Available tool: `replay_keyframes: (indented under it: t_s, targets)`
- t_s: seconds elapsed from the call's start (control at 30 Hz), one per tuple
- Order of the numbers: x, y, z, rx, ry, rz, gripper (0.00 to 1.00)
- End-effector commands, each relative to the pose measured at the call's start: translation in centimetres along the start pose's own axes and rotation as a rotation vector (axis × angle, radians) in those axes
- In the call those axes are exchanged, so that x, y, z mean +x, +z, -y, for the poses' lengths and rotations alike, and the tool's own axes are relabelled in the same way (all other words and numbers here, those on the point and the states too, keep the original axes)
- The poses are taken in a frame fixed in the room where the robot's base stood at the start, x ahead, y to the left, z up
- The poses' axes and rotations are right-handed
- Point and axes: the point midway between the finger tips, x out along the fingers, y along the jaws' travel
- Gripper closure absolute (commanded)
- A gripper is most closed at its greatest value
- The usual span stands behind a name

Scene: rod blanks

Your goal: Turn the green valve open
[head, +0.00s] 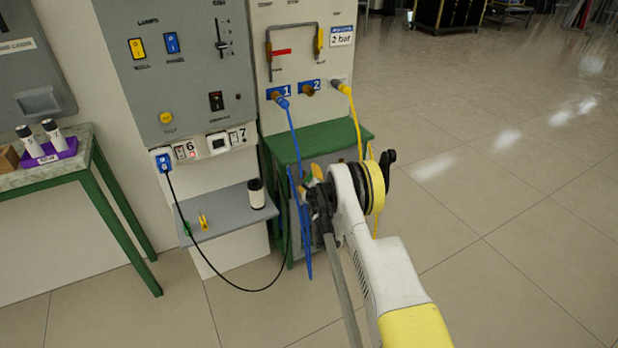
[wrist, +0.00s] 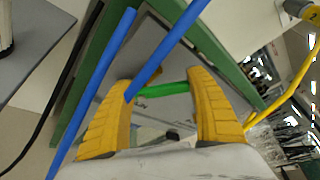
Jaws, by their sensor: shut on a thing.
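My gripper (head: 313,176) is in front of the green bench, near the hanging blue hose. In the wrist view its two yellow fingers (wrist: 163,92) are shut on a short green bar (wrist: 163,90), which spans the gap between them. I cannot tell whether this bar is the green valve's handle or a loose piece. On the wall panel, a red-handled valve (head: 281,52) and a yellow-handled valve (head: 320,39) sit on the pipe loop. I cannot make out a green valve on the panel.
A blue hose (head: 294,132) hangs from port 1 and crosses the wrist view (wrist: 100,80) close to the fingers. A yellow hose (head: 355,115) hangs behind my arm. The green bench (head: 285,145) and a grey shelf (head: 228,213) are close by. Open floor lies right.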

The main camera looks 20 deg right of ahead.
Motion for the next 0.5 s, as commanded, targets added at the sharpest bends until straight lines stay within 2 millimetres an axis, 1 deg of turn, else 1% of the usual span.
replay_keyframes:
  t_s: [0.23, 0.5]
  targets:
    - [-0.08, -0.03, -0.10, -0.035, -0.013, -0.002, 0.64]
    - [-0.08, -0.04, -0.11, -0.037, -0.014, -0.003, 0.64]
